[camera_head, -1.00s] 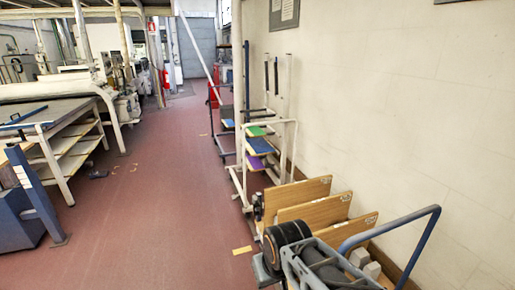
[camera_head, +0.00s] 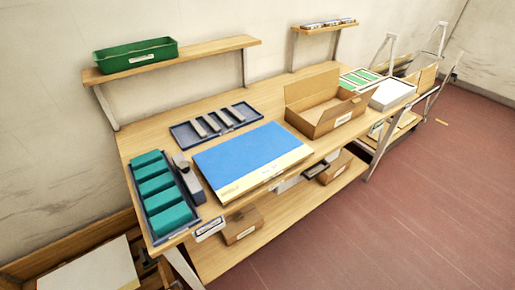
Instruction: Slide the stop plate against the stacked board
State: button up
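A blue board (camera_head: 250,157) lies flat on the wooden workbench (camera_head: 270,100). A cream layer shows along its front edge, so it looks stacked on another sheet. A grey upright metal piece (camera_head: 188,178) stands close to the board's left edge and may be the stop plate; I cannot tell for sure. Whether it touches the board is unclear. My gripper is not in view.
A tray of teal blocks (camera_head: 162,195) is left of the grey piece. A dark tray with grey bars (camera_head: 214,124) lies behind the board. An open cardboard box (camera_head: 325,104) stands right. A green bin (camera_head: 136,56) sits on a shelf above. Red floor is clear in front.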

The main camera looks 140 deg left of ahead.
aim_at(195, 191)
jog(key=u, duration=3.7)
jog(key=i, duration=0.45)
jog(key=u, duration=1.9)
jog(key=i, duration=0.5)
jog(key=z, duration=0.15)
